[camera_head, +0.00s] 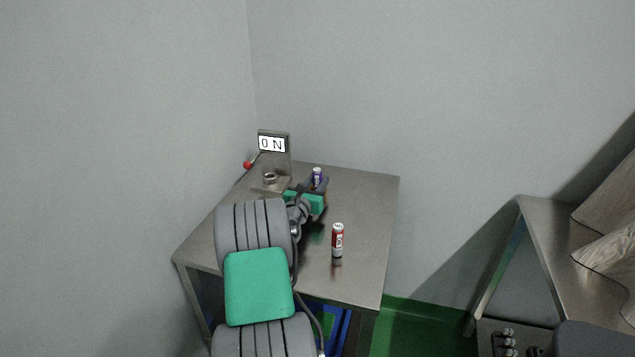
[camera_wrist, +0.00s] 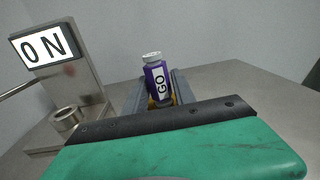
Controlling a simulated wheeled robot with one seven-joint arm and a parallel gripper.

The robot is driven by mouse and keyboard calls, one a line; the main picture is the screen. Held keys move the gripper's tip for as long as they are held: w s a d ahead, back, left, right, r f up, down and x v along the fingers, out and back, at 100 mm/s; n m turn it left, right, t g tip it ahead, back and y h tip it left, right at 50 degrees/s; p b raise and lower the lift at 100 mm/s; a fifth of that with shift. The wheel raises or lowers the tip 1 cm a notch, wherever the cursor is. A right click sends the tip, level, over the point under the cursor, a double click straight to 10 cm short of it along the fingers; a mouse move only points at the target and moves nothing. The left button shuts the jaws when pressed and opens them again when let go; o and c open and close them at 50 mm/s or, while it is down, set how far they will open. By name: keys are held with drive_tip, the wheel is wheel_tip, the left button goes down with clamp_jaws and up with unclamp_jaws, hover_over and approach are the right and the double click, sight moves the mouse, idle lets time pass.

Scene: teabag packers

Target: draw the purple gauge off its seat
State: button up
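The purple gauge (camera_head: 317,179) is a small cylinder with a silver cap and a white "GO" label. In the wrist view the purple gauge (camera_wrist: 157,82) stands roughly upright, slightly tilted, between the two grey fingers. My gripper (camera_head: 318,184) is shut on it, right of the stand; the fingers also show in the wrist view (camera_wrist: 160,92). The gauge's lower end is hidden by the gripper. The seat, a metal ring (camera_wrist: 66,118) on the stand's base, looks empty, and the gauge is apart from it; the seat also shows in the head view (camera_head: 270,177).
The metal stand (camera_head: 281,160) carries an "ON" sign and a lever with a red knob (camera_head: 248,165) on its left. A red and white cylinder (camera_head: 338,240) stands on the grey table (camera_head: 365,210). The table's right side is clear. Another bench (camera_head: 545,215) stands at far right.

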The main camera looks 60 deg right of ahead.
sight(316, 174)
clamp_jaws()
drive_tip(key=shift+r, duration=0.1)
idle(0.3)
drive_tip(key=shift+r, duration=0.3)
wheel_tip(316, 174, up, 3)
drive_tip(key=shift+f+p, duration=0.2)
drive_tip(key=shift+p, duration=0.3)
drive_tip(key=s+a+r+p, duration=0.3)
drive_tip(key=s+a+r, duration=0.3)
drive_tip(key=a+r, duration=0.3)
drive_tip(key=a, duration=0.3)
drive_tip(key=shift+s+a+r, duration=0.2)
drive_tip(key=shift+s+r, duration=0.05)
drive_tip(key=shift+r, duration=0.1)
